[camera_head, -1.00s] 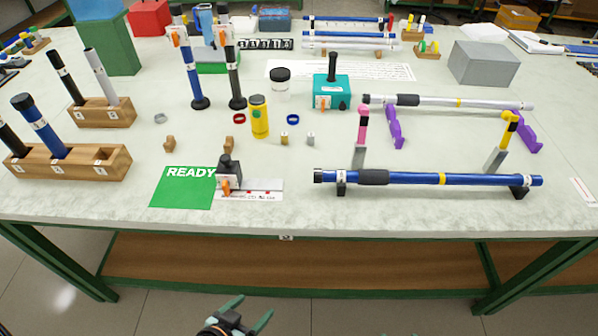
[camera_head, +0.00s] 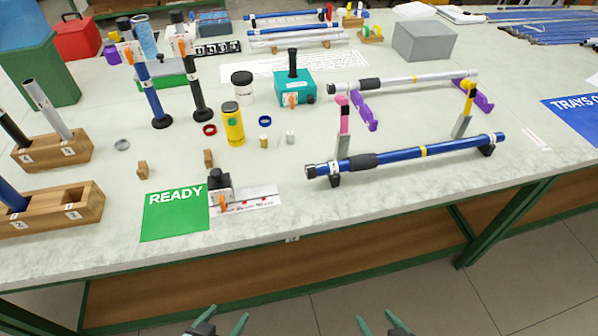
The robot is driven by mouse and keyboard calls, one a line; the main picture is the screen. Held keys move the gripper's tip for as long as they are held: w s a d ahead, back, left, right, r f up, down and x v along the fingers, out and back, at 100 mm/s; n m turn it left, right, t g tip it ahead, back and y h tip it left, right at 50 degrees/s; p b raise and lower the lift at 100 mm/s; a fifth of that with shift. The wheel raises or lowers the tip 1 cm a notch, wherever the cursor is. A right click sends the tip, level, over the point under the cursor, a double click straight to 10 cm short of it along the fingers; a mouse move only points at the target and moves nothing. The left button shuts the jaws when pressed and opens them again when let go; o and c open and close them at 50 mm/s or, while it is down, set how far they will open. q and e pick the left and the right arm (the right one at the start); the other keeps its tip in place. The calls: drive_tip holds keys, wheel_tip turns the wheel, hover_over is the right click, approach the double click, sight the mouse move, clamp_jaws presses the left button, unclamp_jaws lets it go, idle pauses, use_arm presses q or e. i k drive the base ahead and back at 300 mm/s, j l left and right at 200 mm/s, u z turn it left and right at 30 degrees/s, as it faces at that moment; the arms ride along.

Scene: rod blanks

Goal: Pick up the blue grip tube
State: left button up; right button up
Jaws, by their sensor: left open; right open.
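A long blue tube (camera_head: 455,146) with a dark grip sleeve and a yellow band lies across two black rests at the front right of the table. Other blue tubes show: one stands upright in a round black base (camera_head: 152,96), and one leans in a wooden block (camera_head: 10,195) at the left, partly cut off. My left gripper (camera_head: 229,313) is open and empty at the bottom, in front of the table. My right gripper (camera_head: 376,317) is open and empty at the bottom, to the right of the left one. Both are well apart from the tubes.
A silver tube (camera_head: 425,83) lies on purple rests behind the blue one. Pink-topped (camera_head: 343,120) and yellow-topped (camera_head: 466,105) uprights stand close by. A green READY mat (camera_head: 174,222), a yellow canister (camera_head: 233,125) and a teal box (camera_head: 294,88) stand left of the tube.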

sight(343, 166)
drive_tip(key=i+l+u, duration=0.25)
drive_tip(key=l, duration=0.45)
drive_tip(key=l+u, duration=0.25)
drive_tip(key=l, duration=0.45)
